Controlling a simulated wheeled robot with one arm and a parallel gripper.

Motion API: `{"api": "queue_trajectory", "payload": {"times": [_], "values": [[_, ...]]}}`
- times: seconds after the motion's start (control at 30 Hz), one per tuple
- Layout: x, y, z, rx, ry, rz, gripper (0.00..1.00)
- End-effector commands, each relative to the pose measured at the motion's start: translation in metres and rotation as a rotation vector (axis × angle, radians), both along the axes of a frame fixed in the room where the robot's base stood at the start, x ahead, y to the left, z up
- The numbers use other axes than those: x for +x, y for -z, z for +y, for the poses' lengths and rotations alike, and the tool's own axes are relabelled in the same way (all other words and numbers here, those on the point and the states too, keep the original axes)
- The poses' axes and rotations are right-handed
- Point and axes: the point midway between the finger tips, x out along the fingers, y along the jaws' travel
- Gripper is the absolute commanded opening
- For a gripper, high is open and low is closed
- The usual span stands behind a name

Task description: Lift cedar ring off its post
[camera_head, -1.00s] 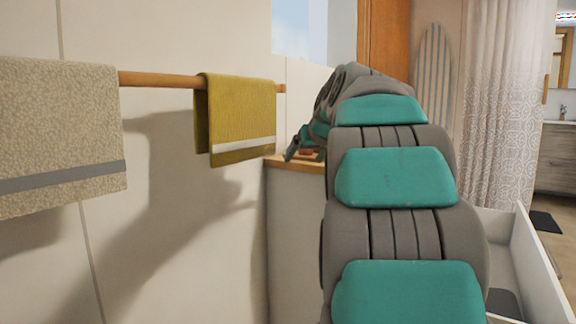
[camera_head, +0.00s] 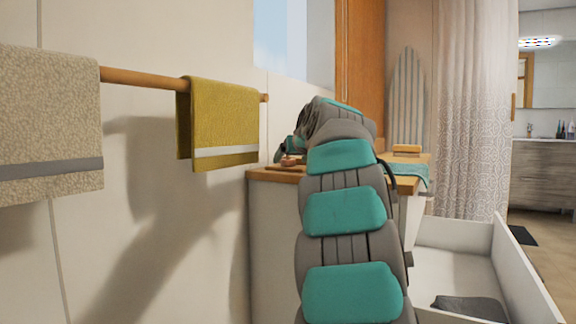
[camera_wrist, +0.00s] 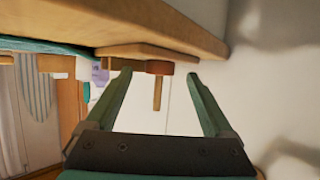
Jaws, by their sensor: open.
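The wrist view shows the scene upside down. A reddish-brown ring (camera_wrist: 164,68), taken as the cedar ring, sits around a light wooden post (camera_wrist: 157,96), against its wooden base board (camera_wrist: 128,50). My gripper (camera_wrist: 158,73) is open, with one finger on each side of the ring in that view. I see no contact, and the depth between fingertips and ring is hard to judge. In the head view my gripper (camera_head: 279,151) is small and partly hidden behind my arm, by the brown ring (camera_head: 289,161) on the counter.
The wooden counter (camera_head: 262,174) runs along the wall. A teal cloth (camera_head: 412,170) and a yellow-brown block (camera_head: 407,149) lie on its right part. An open white drawer (camera_head: 450,262) holds a dark cloth (camera_head: 470,306). A mustard towel (camera_head: 222,120) hangs from the wall rail (camera_head: 140,78).

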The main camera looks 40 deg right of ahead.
Motion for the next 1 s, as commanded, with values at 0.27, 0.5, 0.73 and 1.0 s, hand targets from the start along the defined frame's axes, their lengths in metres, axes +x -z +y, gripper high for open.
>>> {"api": "queue_trajectory", "payload": {"times": [0.27,0.5,0.73,1.0], "values": [[0.014,0.0061,-0.006,0.0,0.0,-0.001,0.87],[0.0138,0.0063,-0.0058,0.001,0.0,0.0,0.73],[0.0138,0.0064,-0.0058,0.001,0.0,0.0,0.48],[0.0138,0.0064,-0.0057,0.001,0.0,0.0,0.17]]}}
